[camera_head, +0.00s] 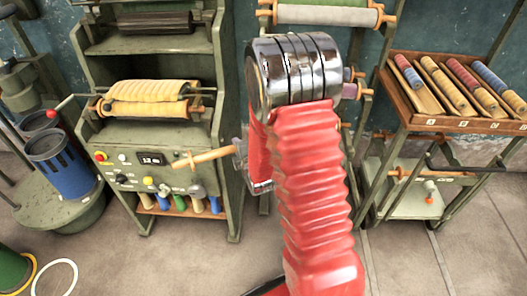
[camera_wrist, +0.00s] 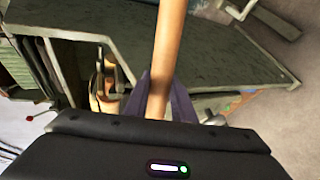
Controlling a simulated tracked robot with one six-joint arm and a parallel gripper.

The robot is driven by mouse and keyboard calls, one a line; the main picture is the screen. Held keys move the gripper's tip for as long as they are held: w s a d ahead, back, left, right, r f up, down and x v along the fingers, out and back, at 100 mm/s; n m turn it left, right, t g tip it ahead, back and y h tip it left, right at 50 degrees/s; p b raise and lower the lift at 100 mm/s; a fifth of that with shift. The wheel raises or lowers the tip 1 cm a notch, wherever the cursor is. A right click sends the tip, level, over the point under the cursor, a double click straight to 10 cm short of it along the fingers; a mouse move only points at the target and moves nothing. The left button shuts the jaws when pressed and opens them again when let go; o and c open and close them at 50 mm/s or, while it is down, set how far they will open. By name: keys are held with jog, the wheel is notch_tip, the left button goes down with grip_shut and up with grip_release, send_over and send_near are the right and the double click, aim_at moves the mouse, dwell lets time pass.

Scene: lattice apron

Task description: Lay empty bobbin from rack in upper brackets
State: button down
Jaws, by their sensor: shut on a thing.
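The empty bobbin is a plain tan wooden rod; its knobbed end (camera_head: 208,155) sticks out left of my arm in the head view. The wrist view shows the bobbin (camera_wrist: 169,40) running up between the dark purple fingers of my gripper (camera_wrist: 160,98), which is shut on it. In the head view my red arm hides most of the gripper and the bobbin's other end. The green machine (camera_head: 222,125) stands behind and left of the bobbin end. It carries a yellow-wrapped roll (camera_head: 150,91) above a tan roller (camera_head: 150,108). Which fittings are the upper brackets is unclear.
A rack (camera_head: 264,22) with pale and green bobbins stands behind my arm. A wooden tray (camera_head: 425,117) of wound rods sits on a stand at right. A blue can (camera_head: 68,178) is at left. A white ring (camera_head: 55,277) lies on the floor, otherwise open in front.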

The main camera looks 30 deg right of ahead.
jog(key=w+a+r, duration=0.1)
jog(key=a, duration=0.4)
jog(key=w+a+r+n+y, duration=0.1)
jog(key=w+a+r, duration=0.1)
jog(key=a, duration=0.3)
jog(key=shift+r, duration=0.25)
jog(key=shift+s, duration=0.1)
